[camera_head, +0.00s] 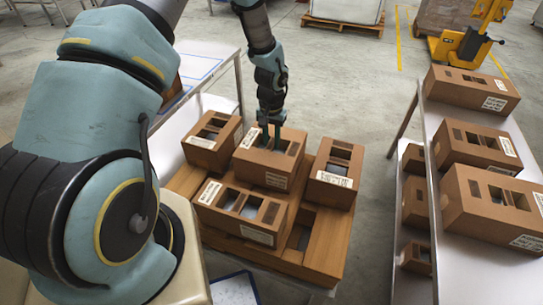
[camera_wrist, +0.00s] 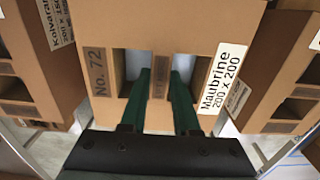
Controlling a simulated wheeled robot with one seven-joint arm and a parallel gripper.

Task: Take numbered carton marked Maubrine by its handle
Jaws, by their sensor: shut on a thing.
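The carton marked Maubrine (camera_wrist: 192,22) fills the middle of the wrist view, with a "No. 72" patch at left and a white "Maubrine 200 x 200" label at right. It also shows in the head view (camera_head: 264,160), at the back middle of a group of cartons on a wooden stand (camera_head: 327,253). My gripper (camera_wrist: 160,85) has its green fingers in the two openings on either side of the narrow handle strip and is shut on that strip. In the head view my gripper (camera_head: 272,136) reaches down onto the carton top. The fingertips are hidden inside the openings.
Neighbouring cartons stand close by: one at left (camera_head: 213,138), one at right (camera_head: 336,172) and one in front (camera_head: 242,212). The wrist view shows a Kolvaran carton (camera_wrist: 45,70) at left. A shelf table (camera_head: 460,252) with more cartons stands at right. Floor between is clear.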

